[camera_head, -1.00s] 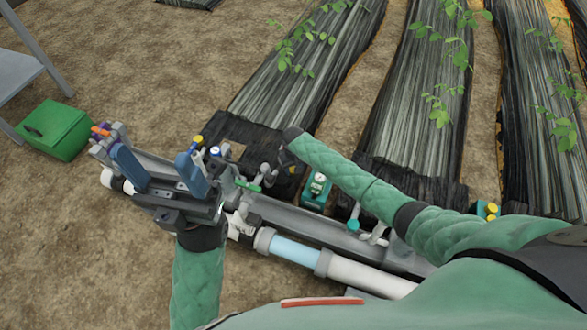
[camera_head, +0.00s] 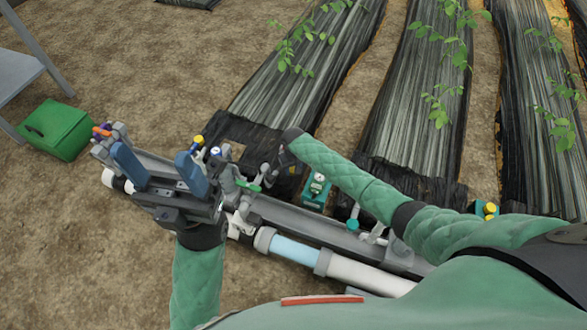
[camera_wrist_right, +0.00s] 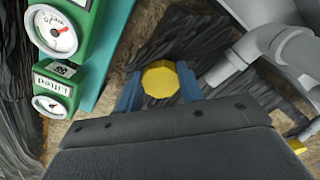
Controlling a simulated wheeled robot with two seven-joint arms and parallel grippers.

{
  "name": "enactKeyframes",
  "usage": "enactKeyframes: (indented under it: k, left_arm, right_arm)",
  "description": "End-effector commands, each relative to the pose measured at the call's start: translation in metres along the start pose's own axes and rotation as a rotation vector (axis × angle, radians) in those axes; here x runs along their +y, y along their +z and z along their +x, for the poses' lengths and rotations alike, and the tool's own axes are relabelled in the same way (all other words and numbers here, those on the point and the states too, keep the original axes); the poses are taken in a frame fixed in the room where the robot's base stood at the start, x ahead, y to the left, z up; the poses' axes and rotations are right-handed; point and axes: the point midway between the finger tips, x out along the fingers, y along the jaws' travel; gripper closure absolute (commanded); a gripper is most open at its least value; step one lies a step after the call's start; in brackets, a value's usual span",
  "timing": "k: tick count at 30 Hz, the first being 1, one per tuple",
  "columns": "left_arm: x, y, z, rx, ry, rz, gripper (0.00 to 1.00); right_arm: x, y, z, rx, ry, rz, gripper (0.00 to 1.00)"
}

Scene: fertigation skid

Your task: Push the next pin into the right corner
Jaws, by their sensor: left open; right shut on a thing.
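My left gripper (camera_head: 160,172) is open and empty. Its two blue fingers stand apart over the left end of the grey skid. My right arm reaches in from the right, and its gripper is mostly hidden behind its own wrist in the head view. In the right wrist view my right gripper (camera_wrist_right: 160,92) is shut on a yellow faceted pin head (camera_wrist_right: 160,79) between blue fingers. Black film shows around it; the pin's shaft and tip are hidden. The near end of the black film (camera_head: 232,133) lies just behind the skid.
The grey skid (camera_head: 300,222) with pipes runs across the front. A green gauge unit (camera_head: 317,190) stands close to my right gripper; its dials (camera_wrist_right: 62,38) show in the wrist view. Another yellow-topped item (camera_head: 490,209) is at right. A green box (camera_head: 58,129) sits at left.

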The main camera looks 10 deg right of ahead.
Motion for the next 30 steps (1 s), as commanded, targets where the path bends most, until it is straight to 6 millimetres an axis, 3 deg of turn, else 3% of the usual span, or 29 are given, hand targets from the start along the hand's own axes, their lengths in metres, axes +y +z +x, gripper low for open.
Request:
enactKeyframes:
  k: [15,16,20,30]
  left_arm:
    - [0.000,0.000,-0.002,0.001,0.000,-0.001,0.37]
    - [0.000,0.000,-0.002,0.001,0.000,-0.001,0.37]
    - [0.000,0.000,-0.002,0.001,0.000,-0.001,0.37]
    - [0.000,0.000,-0.004,-0.002,0.002,0.007,0.37]
  right_arm:
    - [0.000,0.000,0.011,0.000,-0.001,0.000,0.84]
    - [0.000,0.000,0.011,0.001,-0.001,0.000,0.61]
    - [0.000,0.000,0.011,0.000,0.000,0.000,0.37]
    - [0.000,0.000,0.011,0.000,0.000,0.000,0.37]
